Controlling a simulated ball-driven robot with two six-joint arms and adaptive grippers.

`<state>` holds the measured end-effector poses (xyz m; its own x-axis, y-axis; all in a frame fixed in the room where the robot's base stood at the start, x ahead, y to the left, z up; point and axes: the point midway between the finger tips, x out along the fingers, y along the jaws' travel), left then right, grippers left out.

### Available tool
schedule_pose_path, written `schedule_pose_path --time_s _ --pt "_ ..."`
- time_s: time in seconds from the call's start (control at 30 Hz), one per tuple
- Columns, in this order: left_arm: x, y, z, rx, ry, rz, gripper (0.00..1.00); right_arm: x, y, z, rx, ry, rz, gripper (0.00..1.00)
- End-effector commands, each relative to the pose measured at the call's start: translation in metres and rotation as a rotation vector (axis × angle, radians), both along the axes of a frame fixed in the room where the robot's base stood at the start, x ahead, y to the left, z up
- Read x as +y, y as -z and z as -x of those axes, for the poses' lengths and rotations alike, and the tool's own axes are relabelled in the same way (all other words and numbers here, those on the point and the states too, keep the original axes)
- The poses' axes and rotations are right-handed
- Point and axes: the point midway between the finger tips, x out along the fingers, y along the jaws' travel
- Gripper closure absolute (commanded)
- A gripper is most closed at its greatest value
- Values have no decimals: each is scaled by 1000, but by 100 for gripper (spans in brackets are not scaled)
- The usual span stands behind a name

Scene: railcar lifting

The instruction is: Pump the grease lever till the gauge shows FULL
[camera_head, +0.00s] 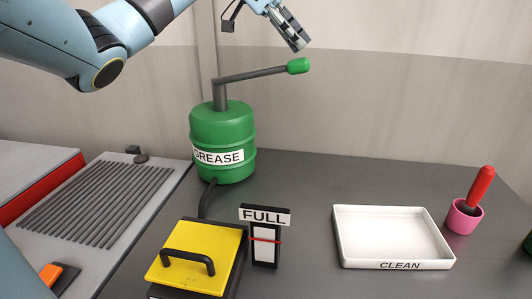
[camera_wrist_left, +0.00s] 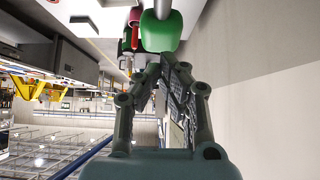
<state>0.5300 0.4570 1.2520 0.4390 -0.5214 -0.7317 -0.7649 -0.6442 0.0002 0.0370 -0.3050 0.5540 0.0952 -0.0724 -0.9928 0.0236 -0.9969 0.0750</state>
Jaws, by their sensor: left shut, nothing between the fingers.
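The green grease drum (camera_head: 223,140) stands on the dark bench with a GREASE label. Its grey lever (camera_head: 250,75) rises from the top and reaches right, tilted slightly up, ending in a green grip (camera_head: 298,66). In the left wrist view the green grip (camera_wrist_left: 161,32) is just beyond the fingertips. My left gripper (camera_head: 301,47) is shut and empty, pointing down just above the grip; I cannot tell whether they touch. The gauge (camera_head: 264,249) is a black stand with a white window, a red line near its top and a FULL sign above. My right gripper is out of view.
A yellow-topped box (camera_head: 197,270) with a black handle sits left of the gauge. A white CLEAN tray (camera_head: 392,264) and a pink cup (camera_head: 464,220) holding a red-handled tool (camera_head: 480,187) stand right. A grey ribbed plate (camera_head: 95,203) lies left. Bench behind the tray is clear.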

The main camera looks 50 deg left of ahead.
Motion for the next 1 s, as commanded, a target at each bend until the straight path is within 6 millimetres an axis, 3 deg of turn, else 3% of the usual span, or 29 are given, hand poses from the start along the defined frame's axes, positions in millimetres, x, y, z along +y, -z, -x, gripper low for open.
schedule_pose_path --time_s 0.4,1.0 --pt "0 1 0 0 0 0 100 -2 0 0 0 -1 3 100" --pt "0 25 0 2 0 0 100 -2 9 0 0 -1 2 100"
